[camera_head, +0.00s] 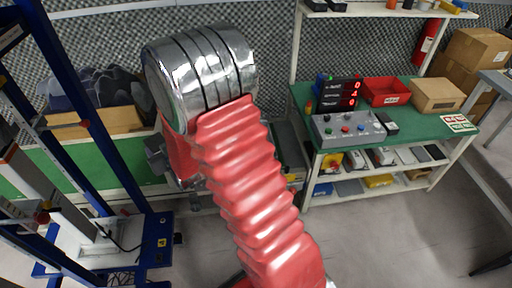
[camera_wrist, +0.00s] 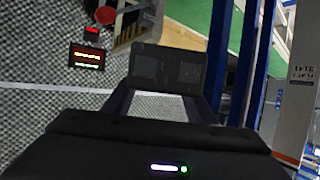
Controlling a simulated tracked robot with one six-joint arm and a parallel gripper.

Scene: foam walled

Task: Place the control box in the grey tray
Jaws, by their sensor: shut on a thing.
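A grey box with coloured buttons (camera_head: 348,128), which looks like a control box, sits on the green bench, apart from my gripper. I cannot make out a grey tray for sure; a flat grey item (camera_head: 348,187) lies on the bottom shelf under that bench.
A blue frame (camera_head: 95,130) stands at the left. A green-fronted bench (camera_head: 125,160) is behind my arm. Grey floor is open at lower right.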

